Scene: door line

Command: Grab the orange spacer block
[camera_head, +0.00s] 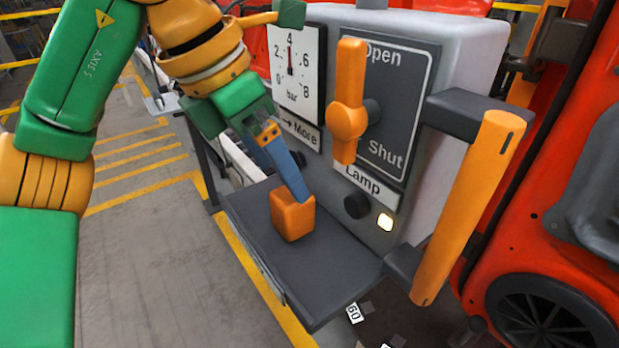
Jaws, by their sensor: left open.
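The orange spacer block (292,216) sits on a dark grey shelf (325,262) at the foot of a grey panel unit. My left gripper (300,192) comes down from the upper left and is open. One blue finger shows, its tip overlapping the block's upper right part in the picture. The other finger cannot be made out. I cannot tell whether the finger touches the block. My right gripper is not in view.
Right behind the shelf, the panel (452,60) carries an orange lever (348,100), a gauge (297,70), a black knob (357,206) and a lit lamp (385,222). An orange handle (468,208) juts out at right. Floor at left is clear.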

